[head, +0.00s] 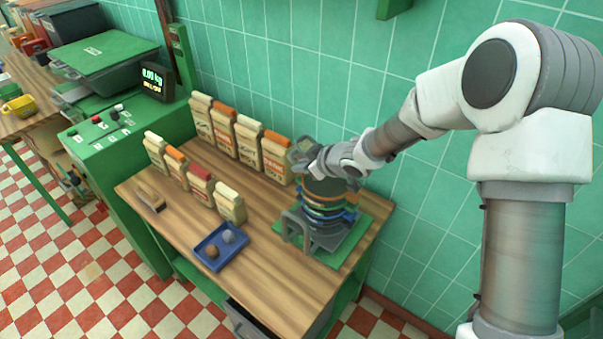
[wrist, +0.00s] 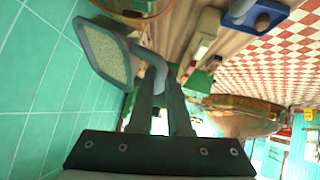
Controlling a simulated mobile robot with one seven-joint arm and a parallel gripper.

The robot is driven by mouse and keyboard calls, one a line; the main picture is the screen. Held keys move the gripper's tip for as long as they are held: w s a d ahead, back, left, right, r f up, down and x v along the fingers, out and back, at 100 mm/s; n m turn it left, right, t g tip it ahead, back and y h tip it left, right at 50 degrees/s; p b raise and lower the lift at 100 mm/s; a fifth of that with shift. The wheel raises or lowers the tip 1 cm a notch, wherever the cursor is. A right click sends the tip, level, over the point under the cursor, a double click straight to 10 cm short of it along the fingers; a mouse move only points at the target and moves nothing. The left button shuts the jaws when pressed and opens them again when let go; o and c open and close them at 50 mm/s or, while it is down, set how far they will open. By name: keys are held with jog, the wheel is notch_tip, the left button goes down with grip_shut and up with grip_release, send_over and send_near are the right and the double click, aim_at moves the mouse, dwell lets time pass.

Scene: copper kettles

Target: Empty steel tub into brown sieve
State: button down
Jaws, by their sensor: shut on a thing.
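My gripper (wrist: 160,85) is shut on the grey handle of the steel tub (wrist: 82,30). The tub is a small rounded-square grey vessel with pale grainy stuff inside, and it also shows in the head view (head: 302,148). It is held in the air above and a little left of a stack of round sieves. The stack has an orange-brown band (head: 322,197) near its top, with dark and blue bands under it. My gripper and wrist cover part of the stack's top. A brown curved rim (wrist: 128,14) shows at the top of the wrist view.
The stack stands in a grey frame (head: 291,232) on a green base (head: 355,236) on the wooden table. Several paper bags (head: 222,125) line the back and middle. A blue tray (head: 215,256) holds two round lumps. A brush (head: 150,200) lies left. The table's front right is clear.

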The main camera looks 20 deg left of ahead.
jog(key=shift+d+f+t+y+b, duration=0.1)
jog(key=shift+f+t+y+b, duration=0.45)
jog(key=shift+b, duration=1.9)
jog(key=shift+r+y+b, duration=0.15)
jog(key=shift+y+b, duration=0.2)
jog(key=shift+b, duration=0.2)
jog(key=d+f+m+t+y+b, duration=0.1)
jog(key=t+y+b, duration=0.1)
jog(key=b, duration=0.9)
jog(key=d+f+m+t+y+b, duration=0.1)
jog(key=y+b, duration=0.4)
jog(key=b, duration=0.7)
jog(key=s+d+f+m+t+y+b, duration=0.1)
jog(key=f+t+y+b, duration=0.1)
jog(key=b, duration=0.9)
jog(key=shift+s+d+t+y, duration=0.1)
jog(key=shift+t+y, duration=0.65)
jog(key=shift+y, duration=0.05)
jog(key=shift+b, duration=0.5)
jog(key=shift+d+r+t+b, duration=0.1)
jog(key=shift+r+t+b, duration=0.05)
jog(key=shift+t+b, duration=0.15)
jog(key=shift+r, duration=0.1)
